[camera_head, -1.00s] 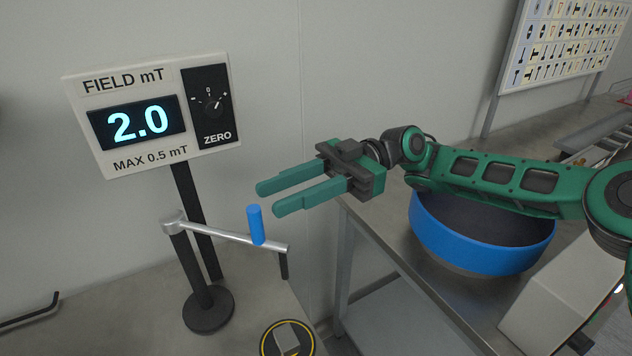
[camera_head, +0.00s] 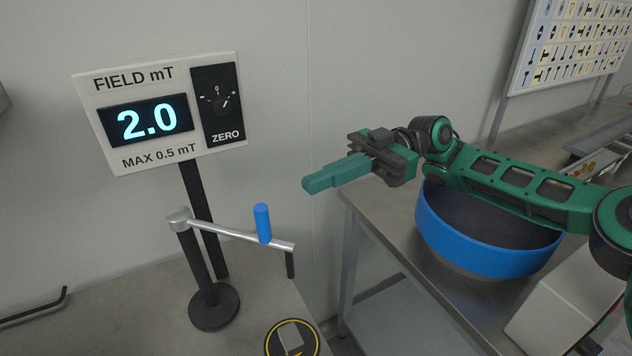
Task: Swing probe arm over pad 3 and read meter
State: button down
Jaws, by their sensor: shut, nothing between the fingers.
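The field meter (camera_head: 160,115) stands on a dark post at the left and reads 2.0, with "MAX 0.5 mT" printed below. Its zero knob (camera_head: 221,104) is at its right side. The silver probe arm (camera_head: 235,233) reaches right from a black stand (camera_head: 200,265). A blue upright handle (camera_head: 262,223) sits near its outer end, and a dark probe tip (camera_head: 290,265) hangs from that end. Below the tip, a round black pad with a yellow ring (camera_head: 270,339) is partly cut off; no number is readable. My gripper (camera_head: 306,186) is shut and empty, right of and above the handle, apart from it.
A grey block (camera_head: 290,335) lies on the ringed pad. A large blue-rimmed bowl (camera_head: 480,255) stands on the metal table (camera_head: 395,250) under my arm. A symbol board (camera_head: 570,45) is at the back right. The wall behind the probe arm is clear.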

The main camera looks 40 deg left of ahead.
notch_tip(320, 180, up, 10)
jog(key=w+f+m+t+h, duration=0.1)
jog(key=w+m+t, duration=0.1)
jog(key=m+t, duration=0.85)
jog(key=s+f, duration=0.7)
jog(key=s, duration=0.2)
jog(key=shift+s+a+f, duration=0.2)
jog(key=shift+s+a, duration=0.05)
jog(key=shift+a, duration=0.05)
jog(key=shift+g, duration=0.25)
